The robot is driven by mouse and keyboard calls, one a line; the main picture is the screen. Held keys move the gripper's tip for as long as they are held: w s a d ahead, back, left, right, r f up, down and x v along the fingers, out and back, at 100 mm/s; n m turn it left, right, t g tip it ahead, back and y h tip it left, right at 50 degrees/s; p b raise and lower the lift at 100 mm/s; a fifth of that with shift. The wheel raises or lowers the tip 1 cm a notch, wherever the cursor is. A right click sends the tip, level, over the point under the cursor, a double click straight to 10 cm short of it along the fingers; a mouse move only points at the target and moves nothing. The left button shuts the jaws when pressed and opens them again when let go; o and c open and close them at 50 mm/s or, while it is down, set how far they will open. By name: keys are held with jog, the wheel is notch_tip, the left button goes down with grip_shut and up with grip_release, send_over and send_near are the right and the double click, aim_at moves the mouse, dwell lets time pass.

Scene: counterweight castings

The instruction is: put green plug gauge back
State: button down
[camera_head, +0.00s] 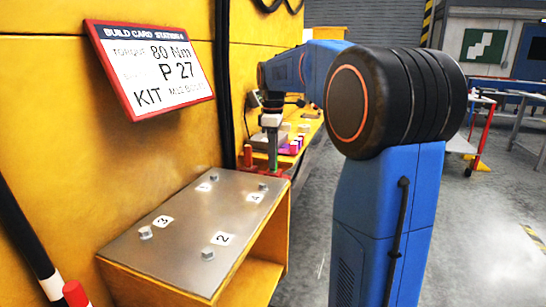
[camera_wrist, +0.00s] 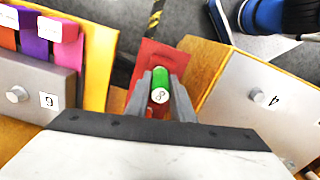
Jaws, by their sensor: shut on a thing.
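The green plug gauge (camera_wrist: 160,77) is held between the two fingers of my gripper (camera_wrist: 160,84) in the wrist view. Its white end, with a dark figure on it, faces the camera. In the head view, a thin strip of the green plug gauge (camera_head: 272,156) shows below my gripper (camera_head: 271,139), upright, above or in a red holder (camera_head: 275,172). The red holder (camera_wrist: 157,53) is also behind the gauge in the wrist view. I cannot tell whether the gauge touches it.
A steel plate (camera_head: 190,220) with numbered labels and bolts lies in front. A red cylinder (camera_head: 247,156) stands left of my gripper. A build card sign (camera_head: 150,65) hangs on the yellow wall. Open floor lies at the right.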

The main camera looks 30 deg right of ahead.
jog(key=c, duration=1.5)
grip_release()
jog(key=shift+o, duration=0.2)
notch_tip(320, 180, up, 24)
jog(key=shift+r, duration=0.15)
